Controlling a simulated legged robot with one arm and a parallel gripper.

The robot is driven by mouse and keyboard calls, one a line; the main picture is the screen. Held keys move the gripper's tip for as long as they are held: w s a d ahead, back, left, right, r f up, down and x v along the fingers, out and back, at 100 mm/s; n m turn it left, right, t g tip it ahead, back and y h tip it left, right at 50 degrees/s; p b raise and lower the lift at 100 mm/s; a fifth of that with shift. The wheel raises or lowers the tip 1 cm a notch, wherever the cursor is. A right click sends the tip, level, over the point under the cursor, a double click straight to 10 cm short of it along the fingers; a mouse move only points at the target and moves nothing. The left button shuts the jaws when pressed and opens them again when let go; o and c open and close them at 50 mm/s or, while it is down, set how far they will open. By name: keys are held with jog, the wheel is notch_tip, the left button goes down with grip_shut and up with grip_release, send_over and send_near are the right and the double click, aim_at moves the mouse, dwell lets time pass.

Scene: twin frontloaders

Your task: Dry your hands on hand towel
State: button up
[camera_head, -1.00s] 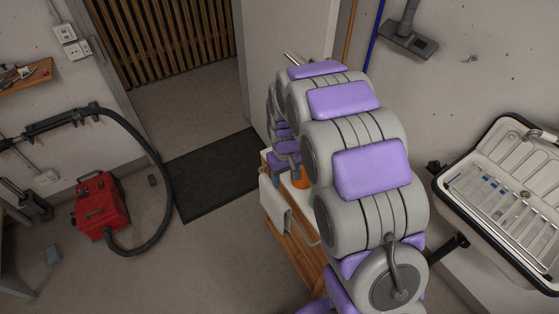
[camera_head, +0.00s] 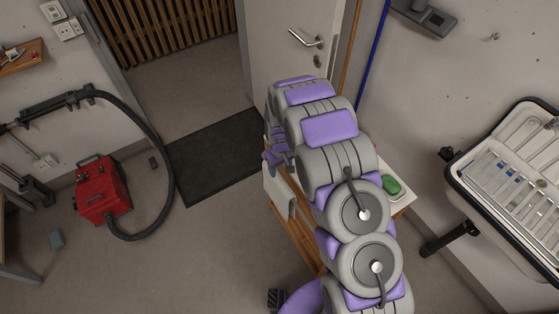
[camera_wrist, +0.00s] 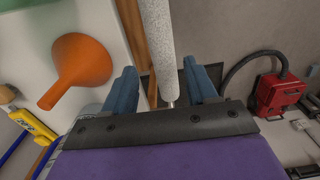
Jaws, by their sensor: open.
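The hand towel (camera_head: 279,190) is pale grey-white and hangs on the near left side of a wooden cart. In the wrist view the towel (camera_wrist: 163,45) shows as a speckled strip beside the cart's wooden edge, with a short metal rail end at its lower end. My gripper (camera_wrist: 161,72) is open, with one blue finger on each side of the strip. Gaps show between the strip and both fingers, so I see no grip on it. In the head view my gripper (camera_head: 273,155) is at the cart's far left, mostly hidden behind my arm.
The cart's white top (camera_head: 402,193) bears a green object (camera_head: 391,186) and, in the wrist view, an orange funnel (camera_wrist: 80,68). A red vacuum (camera_head: 103,190) with a black hose stands left. A dark mat (camera_head: 215,155) lies before the doorway. A sink-like basin (camera_head: 510,165) is at right.

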aim_at(279, 180)
notch_tip(279, 180, down, 11)
jog(key=shift+a+r+b, duration=0.1)
jog(key=shift+b, duration=0.8)
jog(key=shift+c, duration=0.2)
jog(key=c, duration=0.9)
jog(key=shift+o, duration=0.2)
dwell(0.5)
jog(key=o, duration=1.3)
jog(key=shift+c, duration=0.2)
